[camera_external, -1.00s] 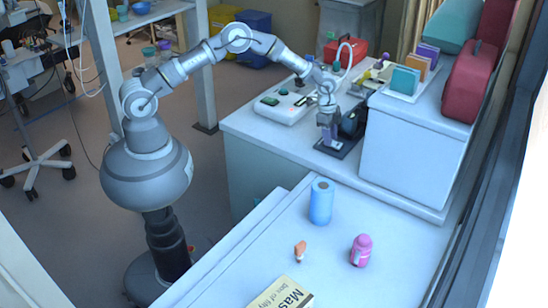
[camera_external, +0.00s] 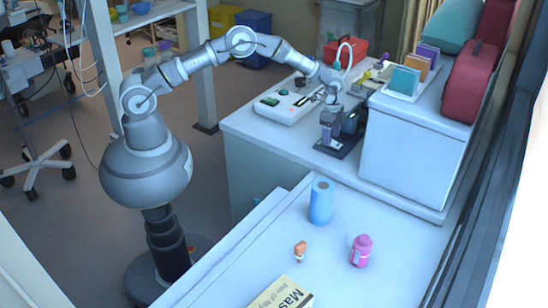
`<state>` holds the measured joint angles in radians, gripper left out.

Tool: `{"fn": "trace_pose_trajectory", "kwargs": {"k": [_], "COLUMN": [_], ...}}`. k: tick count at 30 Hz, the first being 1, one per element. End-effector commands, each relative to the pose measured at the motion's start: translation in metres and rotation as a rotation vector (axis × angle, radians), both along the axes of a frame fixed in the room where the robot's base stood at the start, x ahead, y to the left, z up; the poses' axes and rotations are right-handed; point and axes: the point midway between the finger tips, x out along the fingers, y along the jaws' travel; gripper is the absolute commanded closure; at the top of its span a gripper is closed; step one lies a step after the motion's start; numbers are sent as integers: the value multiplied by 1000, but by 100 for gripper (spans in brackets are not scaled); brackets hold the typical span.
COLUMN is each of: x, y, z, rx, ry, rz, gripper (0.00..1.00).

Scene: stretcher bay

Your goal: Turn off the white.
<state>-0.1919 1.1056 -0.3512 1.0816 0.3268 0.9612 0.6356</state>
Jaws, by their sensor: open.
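A white control box (camera_external: 287,106) lies on the far counter, with a green button, a small red light and a dark knob on top. I cannot tell which of its parts, if any, is a white switch. My gripper (camera_external: 331,121) points down to the right of the box, above a dark stand (camera_external: 337,148). It is open, though its fingers are small and hard to make out. A purple piece (camera_external: 326,135) shows just below it at the stand; I cannot tell whether they touch.
A white raised block (camera_external: 410,150) stands right of the stand, carrying coloured folders (camera_external: 405,80) and a red case (camera_external: 468,82). A red toolbox (camera_external: 345,52) is behind. The front table holds a blue roll (camera_external: 321,203), a pink bottle (camera_external: 361,250) and a small orange figure (camera_external: 300,251).

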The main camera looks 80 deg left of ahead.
Motion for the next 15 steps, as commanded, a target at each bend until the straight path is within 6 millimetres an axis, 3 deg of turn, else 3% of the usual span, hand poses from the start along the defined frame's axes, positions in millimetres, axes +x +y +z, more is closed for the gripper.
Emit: {"fn": "trace_pose_trajectory", "kwargs": {"k": [9, 15], "x": [-2, -3], "y": [3, 3], "z": [58, 70], "rx": [1, 0], "ry": [-1, 0], "rz": [1, 1], "gripper": [38, 38]}}
